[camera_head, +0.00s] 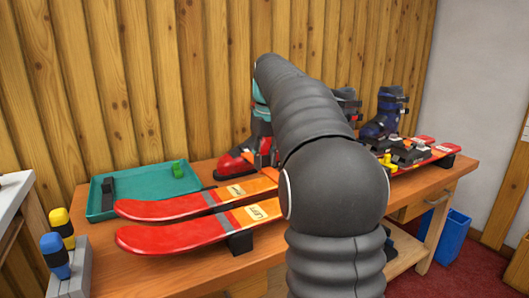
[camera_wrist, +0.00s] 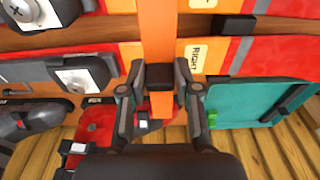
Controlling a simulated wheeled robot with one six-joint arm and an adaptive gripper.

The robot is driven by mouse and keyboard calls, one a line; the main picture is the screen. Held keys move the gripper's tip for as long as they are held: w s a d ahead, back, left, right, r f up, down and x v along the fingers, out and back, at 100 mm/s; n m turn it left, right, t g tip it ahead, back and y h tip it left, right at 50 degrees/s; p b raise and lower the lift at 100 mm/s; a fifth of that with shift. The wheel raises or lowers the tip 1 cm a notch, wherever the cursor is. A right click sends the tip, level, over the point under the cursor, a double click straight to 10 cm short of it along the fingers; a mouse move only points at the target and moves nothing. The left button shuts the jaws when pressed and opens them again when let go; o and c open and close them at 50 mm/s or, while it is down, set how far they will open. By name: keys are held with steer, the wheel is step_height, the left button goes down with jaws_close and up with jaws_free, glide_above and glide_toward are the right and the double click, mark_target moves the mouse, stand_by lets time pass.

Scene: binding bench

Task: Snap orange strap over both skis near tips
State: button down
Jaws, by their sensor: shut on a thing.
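In the wrist view my gripper (camera_wrist: 160,82) is shut on the orange strap (camera_wrist: 157,35), with a dark piece between the fingers. The strap runs up the picture, across the ski marked RIGHT (camera_wrist: 265,58) and toward the other ski (camera_wrist: 293,7); its far end is out of view. In the head view the two red and orange skis lie side by side on the bench, the left ski (camera_head: 180,236) in front and the right ski (camera_head: 165,210) behind. My arm hides the gripper there. I cannot tell whether the strap is fastened.
A teal tray (camera_head: 145,168) with a green piece (camera_head: 177,169) and a black piece (camera_head: 107,191) stands at the back left. A red boot (camera_head: 234,166) and a blue boot (camera_head: 383,125) stand behind the skis. A blue bin (camera_head: 447,238) is on the floor at right.

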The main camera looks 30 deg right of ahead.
mark_target(266, 167)
steer(key=shift+f+b, duration=0.85)
steer(key=shift+f, duration=1.1)
steer(key=c, duration=1.4)
jaws_free()
jaws_close()
steer(key=shift+s, duration=0.1)
steer(key=shift+f+b, duration=0.95)
steer(key=shift+f, duration=0.95)
